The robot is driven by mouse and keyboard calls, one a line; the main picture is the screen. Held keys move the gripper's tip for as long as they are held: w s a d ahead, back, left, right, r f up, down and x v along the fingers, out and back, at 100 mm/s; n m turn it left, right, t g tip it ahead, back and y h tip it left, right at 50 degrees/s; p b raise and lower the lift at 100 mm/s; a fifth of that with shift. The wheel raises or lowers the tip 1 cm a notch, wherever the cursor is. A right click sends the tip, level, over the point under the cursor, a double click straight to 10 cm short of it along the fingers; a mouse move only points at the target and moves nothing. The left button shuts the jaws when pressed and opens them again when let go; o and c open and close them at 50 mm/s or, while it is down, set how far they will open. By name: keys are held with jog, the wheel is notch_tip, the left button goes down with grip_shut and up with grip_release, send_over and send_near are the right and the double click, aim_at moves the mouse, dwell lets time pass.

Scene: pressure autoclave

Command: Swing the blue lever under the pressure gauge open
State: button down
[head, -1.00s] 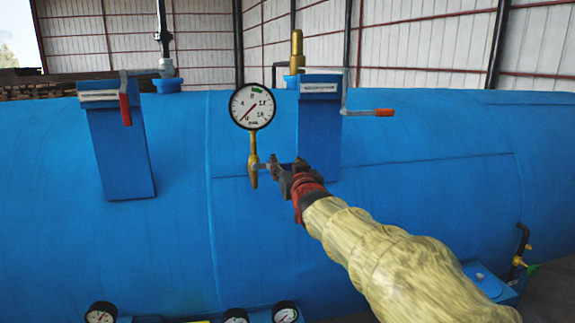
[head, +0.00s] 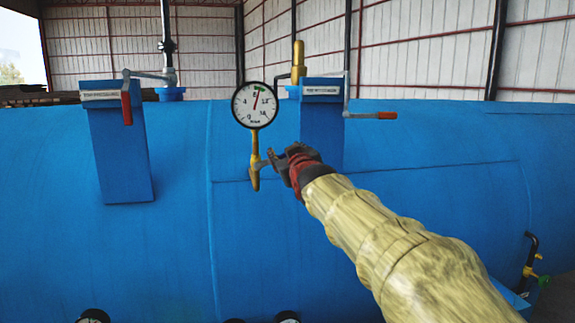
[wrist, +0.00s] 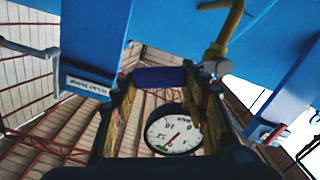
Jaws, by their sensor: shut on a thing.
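The round white pressure gauge (head: 254,104) stands on a yellow pipe (head: 255,145) in front of the blue tank. Its needle points up and slightly right in the head view. The gauge also shows in the wrist view (wrist: 170,132), below and between my fingers. My gripper (head: 277,160) is just right of the valve fitting under the gauge. In the wrist view, the blue lever (wrist: 158,77) lies across between my fingertips, and my gripper is shut on it. In the head view my gripper hides the lever.
The blue tank (head: 250,250) fills the background close behind my gripper. A blue bracket post with an orange-handled crank (head: 384,116) stands to the right, and another with a red-handled crank (head: 126,108) to the left. More gauges show at the bottom edge.

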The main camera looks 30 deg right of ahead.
jog(key=shift+w+a+r+n+b, duration=0.15)
jog(key=shift+a+r+n+b, duration=0.3)
jog(key=shift+n+b, duration=0.8)
jog(key=shift+w+a+r+n+b, duration=0.1)
jog(key=shift+a+r+n+b, duration=0.2)
jog(key=shift+b, duration=0.9)
jog(key=a+r+n, duration=0.1)
jog(key=n, duration=0.1)
jog(key=w+a+r+n+b, duration=0.1)
jog(key=a+n, duration=0.1)
jog(key=n, duration=0.1)
jog(key=a+n+b, duration=0.1)
jog(key=a+n, duration=0.1)
jog(key=n, duration=0.1)
jog(key=shift+w+r, duration=0.2)
jog(key=shift+r, duration=0.2)
jog(key=shift+w+a+n, duration=0.3)
jog(key=shift+a+n, duration=0.6)
jog(key=shift+n, duration=0.35)
jog(key=c, duration=1.2)
grip_release()
jog(key=shift+a, duration=0.1)
jog(key=shift+c, duration=0.2)
